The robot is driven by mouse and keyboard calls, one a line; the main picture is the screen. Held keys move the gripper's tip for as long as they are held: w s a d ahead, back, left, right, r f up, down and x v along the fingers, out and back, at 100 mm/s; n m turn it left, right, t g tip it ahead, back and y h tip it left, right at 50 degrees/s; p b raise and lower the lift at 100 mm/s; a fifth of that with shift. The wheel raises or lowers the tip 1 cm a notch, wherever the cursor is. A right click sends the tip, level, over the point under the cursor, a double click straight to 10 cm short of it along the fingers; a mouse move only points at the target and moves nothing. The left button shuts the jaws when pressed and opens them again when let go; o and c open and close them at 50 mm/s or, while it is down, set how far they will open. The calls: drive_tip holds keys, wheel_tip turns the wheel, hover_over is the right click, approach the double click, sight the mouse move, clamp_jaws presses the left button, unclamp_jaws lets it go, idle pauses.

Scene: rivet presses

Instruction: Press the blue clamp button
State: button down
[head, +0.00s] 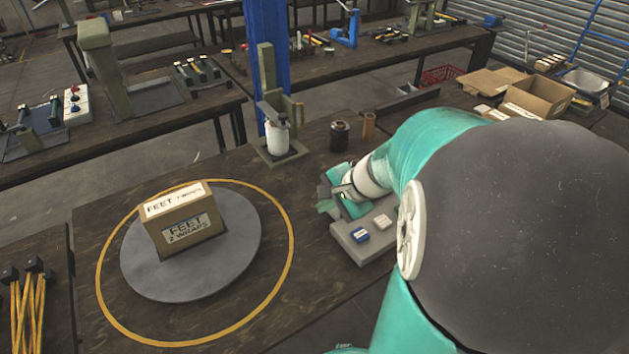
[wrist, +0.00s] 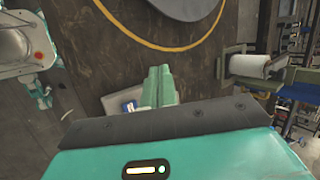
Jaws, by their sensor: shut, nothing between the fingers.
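A grey control box (head: 347,239) sits on the dark table, with a blue button (head: 360,235) and a white button (head: 382,221) on top. My gripper (head: 326,206) is shut and empty, at the far left side of the box and apart from the blue button in the head view. In the wrist view my closed teal fingers (wrist: 158,84) cover part of the box (wrist: 112,101). The blue button (wrist: 128,106) shows just left of the fingers there. The white button is hidden in the wrist view. The fingers' height above the box is hard to tell.
A grey round turntable (head: 150,285) carries a cardboard box (head: 188,226) inside a yellow ring. A press with a white roll (head: 277,137) stands behind. A dark spool (head: 339,135) and a brown cylinder (head: 369,126) stand behind my wrist.

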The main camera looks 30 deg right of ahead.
sight(364, 236)
drive_tip(key=d+f+m+t, duration=0.1)
drive_tip(key=d+f+m, duration=0.2)
drive_tip(key=d, duration=0.3)
drive_tip(key=s+d+f+m+t+h, duration=0.1)
drive_tip(key=d+f+m, duration=0.2)
drive_tip(key=d+m, duration=0.2)
drive_tip(key=shift+d, duration=0.75)
drive_tip(key=shift+f, duration=0.1)
drive_tip(key=shift+f, duration=4.4)
drive_tip(key=shift+f, duration=0.4)
drive_tip(key=shift+f, duration=0.5)
drive_tip(key=shift+r, duration=0.95)
